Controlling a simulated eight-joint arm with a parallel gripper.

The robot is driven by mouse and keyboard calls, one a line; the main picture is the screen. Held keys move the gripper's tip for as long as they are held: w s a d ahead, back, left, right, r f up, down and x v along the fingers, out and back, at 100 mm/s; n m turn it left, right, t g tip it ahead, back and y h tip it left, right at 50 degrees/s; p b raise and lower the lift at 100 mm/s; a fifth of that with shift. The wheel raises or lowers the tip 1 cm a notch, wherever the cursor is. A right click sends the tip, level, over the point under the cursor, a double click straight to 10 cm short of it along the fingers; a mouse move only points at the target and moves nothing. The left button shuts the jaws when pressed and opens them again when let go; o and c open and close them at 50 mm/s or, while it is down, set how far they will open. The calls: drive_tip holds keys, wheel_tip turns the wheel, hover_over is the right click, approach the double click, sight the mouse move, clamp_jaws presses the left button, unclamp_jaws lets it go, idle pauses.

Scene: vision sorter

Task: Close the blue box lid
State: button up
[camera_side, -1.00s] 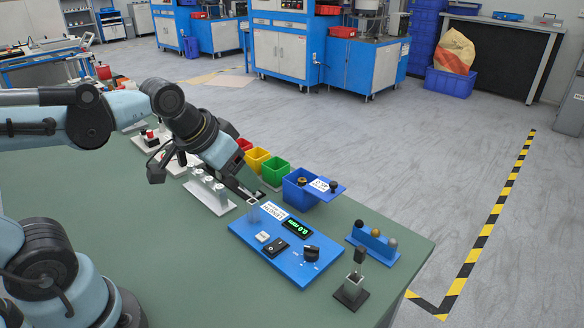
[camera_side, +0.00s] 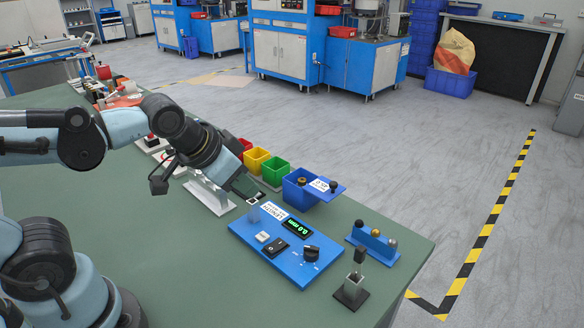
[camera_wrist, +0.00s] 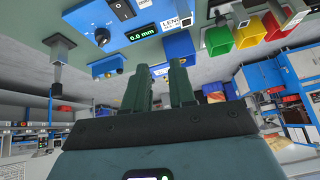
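The blue box (camera_side: 297,193) stands near the table's far edge, to the right of the green bin. Its blue lid (camera_side: 325,190) has a white label and a dark knob and juts out to the right of the box, so the box looks uncovered. My gripper (camera_side: 257,197) is to the left of the box, above the blue measuring panel, apart from the lid. In the wrist view my gripper (camera_wrist: 159,70) shows two separated fingers with nothing between them. The blue box (camera_wrist: 180,46) shows beyond the fingertips, and the lid (camera_wrist: 160,72) is partly hidden behind them.
The blue measuring panel (camera_side: 285,252) with a display lies in front of the box. A blue ball holder (camera_side: 372,243) and a small post stand (camera_side: 351,290) are to the right. Green (camera_side: 275,171) and yellow (camera_side: 256,160) bins stand left of the box.

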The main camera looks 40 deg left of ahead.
sight(303, 188)
drive_tip(key=w+d+m, duration=0.1)
drive_tip(key=d, duration=0.1)
drive_tip(key=w+d+r+m, duration=0.1)
drive_tip(key=w+d, duration=0.1)
drive_tip(key=shift+w+d+r+m, duration=0.1)
drive_tip(key=shift+w+r+m, duration=0.1)
drive_tip(key=shift+w+m, duration=0.1)
clamp_jaws()
drive_tip(key=w+d+m, duration=0.4)
drive_tip(key=d, duration=0.3)
drive_tip(key=w+a+f, duration=0.3)
drive_tip(key=w+f, duration=0.4)
drive_tip(key=w, duration=0.1)
drive_tip(key=shift+w+a+f+y, duration=0.15)
drive_tip(key=shift+w+y, duration=0.15)
drive_tip(key=shift+w, duration=0.1)
drive_tip(key=shift+a, duration=0.1)
drive_tip(key=a, duration=0.7)
drive_tip(key=shift+a, duration=0.3)
drive_tip(key=shift+n, duration=0.3)
